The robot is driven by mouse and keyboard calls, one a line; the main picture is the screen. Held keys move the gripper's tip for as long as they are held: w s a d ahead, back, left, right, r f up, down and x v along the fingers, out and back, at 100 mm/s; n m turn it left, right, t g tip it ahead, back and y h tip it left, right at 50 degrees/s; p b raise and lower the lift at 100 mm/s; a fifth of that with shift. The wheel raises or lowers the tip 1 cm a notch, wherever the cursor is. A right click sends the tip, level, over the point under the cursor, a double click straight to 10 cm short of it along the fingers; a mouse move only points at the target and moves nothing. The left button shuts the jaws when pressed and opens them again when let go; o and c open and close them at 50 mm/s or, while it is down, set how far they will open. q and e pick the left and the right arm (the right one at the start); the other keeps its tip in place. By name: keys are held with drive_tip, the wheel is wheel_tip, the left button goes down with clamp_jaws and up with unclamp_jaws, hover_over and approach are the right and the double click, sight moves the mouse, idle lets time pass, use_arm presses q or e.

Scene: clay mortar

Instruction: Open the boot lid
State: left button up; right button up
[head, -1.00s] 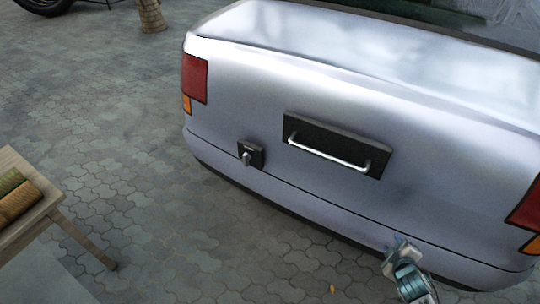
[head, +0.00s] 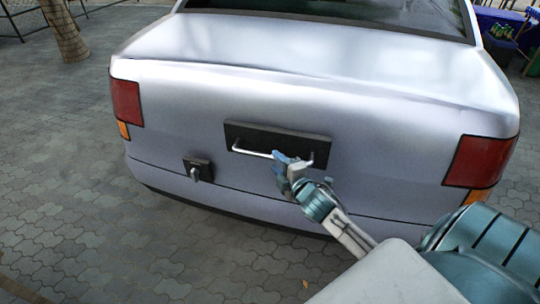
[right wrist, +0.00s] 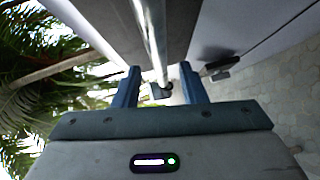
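The silver car's boot lid (head: 390,130) is down, with a dark plate (head: 290,137) on it carrying a horizontal metal bar handle (head: 250,152). A small black lock with a turn knob (head: 197,168) sits below and left of the plate. My right gripper (head: 285,160) is at the right half of the handle. In the right wrist view, its two blue fingers (right wrist: 160,70) are apart, with the handle bar (right wrist: 157,40) running between them; contact with either finger is not clear. My left gripper is out of view.
The bumper (head: 250,205) runs below the lid, with red tail lights (head: 126,102) at both sides. Paved ground (head: 90,230) in front and at left is clear. A tree trunk (head: 64,28) stands at the back left, and a blue stall (head: 500,22) at the back right.

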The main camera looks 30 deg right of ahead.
sight(271, 157)
drive_tip(key=shift+w+d+f, duration=0.1)
drive_tip(key=shift+w+f, duration=0.1)
drive_tip(key=shift+w, duration=0.85)
drive_tip(key=shift+w+d+f, duration=0.1)
drive_tip(key=shift+w+f, duration=0.05)
drive_tip(key=shift+w, duration=0.9)
drive_tip(key=shift+c, duration=0.2)
clamp_jaws()
